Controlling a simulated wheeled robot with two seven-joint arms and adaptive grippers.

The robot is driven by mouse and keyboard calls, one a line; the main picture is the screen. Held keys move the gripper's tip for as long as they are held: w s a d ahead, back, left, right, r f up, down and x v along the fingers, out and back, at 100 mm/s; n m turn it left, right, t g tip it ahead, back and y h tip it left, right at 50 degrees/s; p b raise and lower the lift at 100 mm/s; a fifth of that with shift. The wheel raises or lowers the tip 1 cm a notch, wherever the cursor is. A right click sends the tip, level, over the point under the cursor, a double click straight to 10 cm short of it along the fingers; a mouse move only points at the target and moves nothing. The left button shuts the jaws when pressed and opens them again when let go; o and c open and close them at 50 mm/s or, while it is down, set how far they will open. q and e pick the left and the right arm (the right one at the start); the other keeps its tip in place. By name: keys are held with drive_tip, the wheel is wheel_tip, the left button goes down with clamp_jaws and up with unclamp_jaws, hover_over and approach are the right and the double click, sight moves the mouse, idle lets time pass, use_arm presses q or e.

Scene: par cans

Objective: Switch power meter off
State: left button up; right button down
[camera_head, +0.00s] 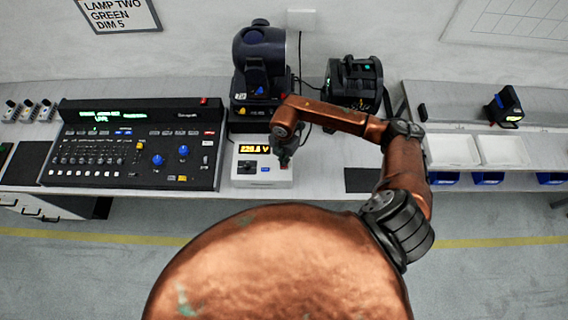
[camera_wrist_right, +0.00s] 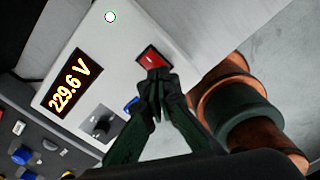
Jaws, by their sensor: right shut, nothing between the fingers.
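The power meter (camera_head: 262,180) is a small white box on the bench, right of the lighting console. Its orange display is lit and shows a voltage; in the right wrist view the meter (camera_wrist_right: 84,42) reads 229.6 V. My right gripper (camera_head: 284,162) is over the meter's right side. In the wrist view its shut, empty fingertips (camera_wrist_right: 157,76) are at the lower edge of the red switch; I cannot tell whether they touch it. My left gripper is out of view.
The lighting console (camera_head: 138,144) stands close on the meter's left. A moving-head lamp (camera_head: 262,65) and a par can (camera_head: 353,80) stand behind. A dark mat (camera_head: 361,180) lies to the right. White trays (camera_head: 453,150) are further right.

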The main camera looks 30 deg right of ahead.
drive_tip(key=shift+f+b, duration=0.75)
drive_tip(key=shift+f, duration=0.4)
idle(0.4)
drive_tip(key=shift+r, duration=0.15)
drive_tip(key=shift+r+p, duration=2.55)
drive_tip(key=shift+r, duration=0.9)
drive_tip(key=shift+s+f, duration=0.1)
